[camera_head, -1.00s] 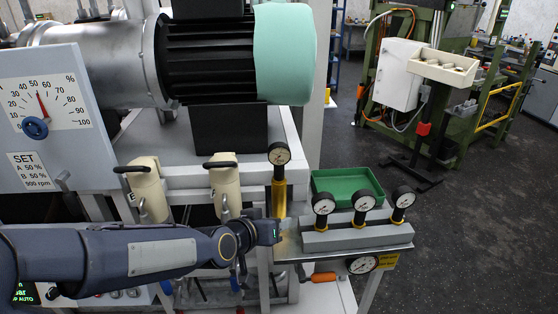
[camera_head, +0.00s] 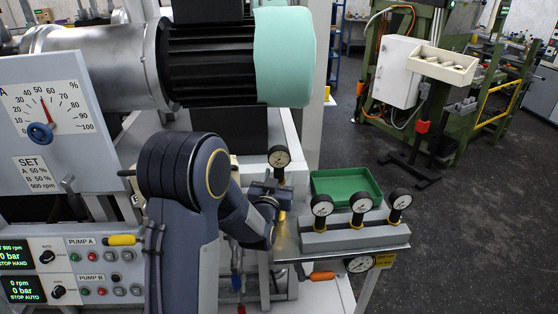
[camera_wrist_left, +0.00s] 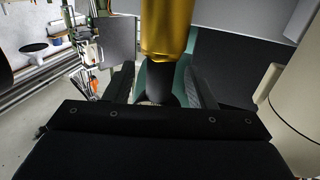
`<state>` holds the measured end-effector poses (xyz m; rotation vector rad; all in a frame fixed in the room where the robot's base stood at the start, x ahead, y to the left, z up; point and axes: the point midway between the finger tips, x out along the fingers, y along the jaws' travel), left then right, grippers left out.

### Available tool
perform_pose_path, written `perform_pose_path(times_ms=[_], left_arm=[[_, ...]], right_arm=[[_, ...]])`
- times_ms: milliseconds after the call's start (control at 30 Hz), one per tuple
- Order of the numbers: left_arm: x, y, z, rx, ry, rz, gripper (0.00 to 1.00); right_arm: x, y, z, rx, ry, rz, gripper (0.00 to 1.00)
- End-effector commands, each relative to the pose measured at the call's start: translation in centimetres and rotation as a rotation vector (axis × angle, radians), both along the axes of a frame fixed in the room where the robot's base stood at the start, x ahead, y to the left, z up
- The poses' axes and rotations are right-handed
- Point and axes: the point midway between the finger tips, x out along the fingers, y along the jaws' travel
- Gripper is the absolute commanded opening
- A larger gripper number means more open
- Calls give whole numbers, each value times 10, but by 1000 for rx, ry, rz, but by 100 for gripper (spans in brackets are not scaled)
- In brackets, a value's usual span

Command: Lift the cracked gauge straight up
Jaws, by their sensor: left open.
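The fingers are open, one on each side, with gaps visible. My right gripper is not in view.
A grey block with three gauges (camera_head: 355,234) stands on a metal shelf (camera_head: 290,248) to the right, with a green tray (camera_head: 347,186) behind it. A cream pump cylinder (camera_wrist_left: 304,110) is close to the gripper's right in the wrist view. A motor (camera_head: 210,58) is behind.

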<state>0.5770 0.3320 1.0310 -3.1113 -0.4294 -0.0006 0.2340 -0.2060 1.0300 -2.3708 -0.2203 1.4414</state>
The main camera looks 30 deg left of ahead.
Motion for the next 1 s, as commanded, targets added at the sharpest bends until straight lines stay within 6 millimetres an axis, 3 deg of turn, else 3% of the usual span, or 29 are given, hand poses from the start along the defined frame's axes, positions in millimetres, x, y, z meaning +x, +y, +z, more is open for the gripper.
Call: perform_pose_path(times_ms=[133, 400, 767, 1000], left_arm=[[15, 5, 1, 1, 1, 0, 50], [18, 6, 0, -1, 0, 0, 49], [18, 5, 0, -1, 0, 0, 2], [18, 5, 1, 0, -3, 0, 0]], right_arm=[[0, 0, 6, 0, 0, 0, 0], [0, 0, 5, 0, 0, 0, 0], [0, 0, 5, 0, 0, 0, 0], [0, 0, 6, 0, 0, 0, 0]])
